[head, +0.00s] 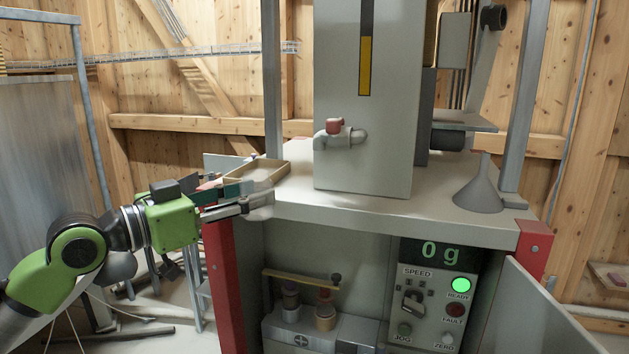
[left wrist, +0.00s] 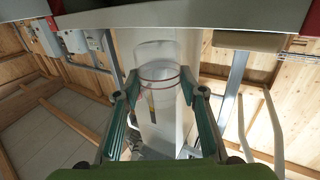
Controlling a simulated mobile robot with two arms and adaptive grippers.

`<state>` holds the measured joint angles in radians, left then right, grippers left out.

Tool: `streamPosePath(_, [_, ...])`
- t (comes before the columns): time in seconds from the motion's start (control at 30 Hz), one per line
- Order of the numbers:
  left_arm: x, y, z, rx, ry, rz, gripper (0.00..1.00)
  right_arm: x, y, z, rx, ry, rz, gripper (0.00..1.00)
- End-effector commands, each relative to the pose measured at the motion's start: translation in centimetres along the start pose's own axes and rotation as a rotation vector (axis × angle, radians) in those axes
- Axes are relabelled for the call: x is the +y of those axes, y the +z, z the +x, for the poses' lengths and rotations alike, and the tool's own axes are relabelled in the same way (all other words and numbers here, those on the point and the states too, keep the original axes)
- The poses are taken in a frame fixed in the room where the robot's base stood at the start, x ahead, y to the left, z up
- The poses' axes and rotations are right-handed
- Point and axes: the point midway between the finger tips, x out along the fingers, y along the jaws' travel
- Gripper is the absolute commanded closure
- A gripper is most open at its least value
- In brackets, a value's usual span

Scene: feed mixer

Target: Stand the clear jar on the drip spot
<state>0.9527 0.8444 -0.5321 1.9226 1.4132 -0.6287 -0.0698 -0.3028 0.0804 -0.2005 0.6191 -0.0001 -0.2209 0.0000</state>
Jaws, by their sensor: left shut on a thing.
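My left gripper (head: 246,201) is shut on the clear jar (head: 262,208), which it holds at the front left edge of the machine's top. In the left wrist view the jar (left wrist: 158,72) is see-through with thin red rings, and the fingers of the left gripper (left wrist: 160,88) press on both its sides. The tap (head: 340,134) with a red knob sticks out of the grey column, to the right of and above the jar. I cannot make out a marked drip spot on the machine top (head: 355,207). My right gripper is not in view.
A shallow tan tray (head: 284,172) lies on the machine top just behind the jar. The grey column (head: 365,170) stands right of it, and a grey funnel (head: 479,192) sits farther right. The top's front strip is clear. The panel display (head: 440,251) reads 0 g.

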Motion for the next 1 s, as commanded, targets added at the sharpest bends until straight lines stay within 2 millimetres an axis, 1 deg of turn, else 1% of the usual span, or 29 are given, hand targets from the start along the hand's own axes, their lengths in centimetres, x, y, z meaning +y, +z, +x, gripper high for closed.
streamPosePath(0.03, [0.1,-0.8,1.5,0.004,0.004,-0.005,0.83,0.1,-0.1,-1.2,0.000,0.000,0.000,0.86])
streamPosePath(0.2, [0.2,-0.7,6.1,0.003,0.004,-0.004,0.83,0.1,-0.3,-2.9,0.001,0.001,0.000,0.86])
streamPosePath(0.33, [0.1,-0.5,8.8,0.002,0.001,-0.002,0.83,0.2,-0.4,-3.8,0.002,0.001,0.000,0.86])
streamPosePath(0.4, [0.0,-0.4,9.7,0.003,0.000,-0.002,0.83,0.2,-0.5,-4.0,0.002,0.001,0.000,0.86])
streamPosePath(0.57, [0.0,-0.3,10.9,0.002,0.000,-0.002,0.83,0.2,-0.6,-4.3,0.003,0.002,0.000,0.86])
streamPosePath(0.67, [0.1,-0.5,12.4,0.003,0.001,-0.002,0.83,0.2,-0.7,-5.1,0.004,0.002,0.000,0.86])
streamPosePath(0.8, [0.1,-0.5,14.9,0.002,0.001,-0.003,0.83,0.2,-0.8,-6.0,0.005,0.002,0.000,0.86])
streamPosePath(0.87, [-0.1,-0.4,14.5,0.000,-0.002,-0.001,0.83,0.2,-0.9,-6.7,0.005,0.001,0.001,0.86])
streamPosePath(1.0, [0.0,0.0,14.5,0.001,-0.001,0.001,0.83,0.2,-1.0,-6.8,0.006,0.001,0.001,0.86])
